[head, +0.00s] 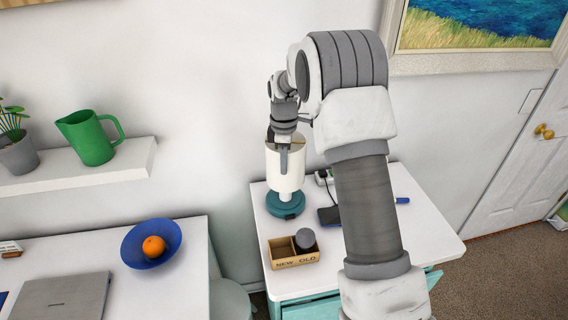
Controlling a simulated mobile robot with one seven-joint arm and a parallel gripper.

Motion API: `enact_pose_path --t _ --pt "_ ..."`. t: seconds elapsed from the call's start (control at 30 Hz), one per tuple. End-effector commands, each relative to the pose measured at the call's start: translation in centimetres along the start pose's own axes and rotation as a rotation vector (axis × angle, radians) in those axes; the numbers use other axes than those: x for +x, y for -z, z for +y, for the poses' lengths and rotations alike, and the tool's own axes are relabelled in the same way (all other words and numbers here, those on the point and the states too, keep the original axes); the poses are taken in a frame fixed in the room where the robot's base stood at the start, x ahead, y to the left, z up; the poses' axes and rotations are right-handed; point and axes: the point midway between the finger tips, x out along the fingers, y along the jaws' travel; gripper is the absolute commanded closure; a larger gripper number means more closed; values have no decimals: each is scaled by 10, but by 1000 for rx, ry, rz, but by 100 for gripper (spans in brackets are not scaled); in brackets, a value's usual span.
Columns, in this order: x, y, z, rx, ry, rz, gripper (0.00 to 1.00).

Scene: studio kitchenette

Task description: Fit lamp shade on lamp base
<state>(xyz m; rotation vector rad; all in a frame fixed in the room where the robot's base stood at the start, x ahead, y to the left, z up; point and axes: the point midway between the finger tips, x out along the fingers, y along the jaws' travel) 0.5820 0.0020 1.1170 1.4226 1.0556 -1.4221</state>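The white, cylindrical lamp shade (291,178) is upright in the head view, directly above the teal lamp base (286,207). The base stands on the small white-topped cabinet, and a narrower white part shows between it and the shade. I cannot tell whether the shade rests on the base or hangs just above it. My gripper (284,150) points down at the shade's top rim. One grey finger lies against the outside of the near wall; the other is hidden, apparently inside. It looks shut on the rim.
On the cabinet top (420,228) are a wooden box (292,261) marked NEW and OLD with a grey ball (305,238), a dark phone (329,216) and a blue marker (402,200). A desk with a blue bowl (135,250) and a shelf (75,175) with a green jug (88,138) are left.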

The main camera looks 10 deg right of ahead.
Motion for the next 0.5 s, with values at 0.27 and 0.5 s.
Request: enact_pose_path --t 0.27,0.5 --pt "10 0 0 0 0 0 100" --pt "16 0 0 0 -1 0 100"
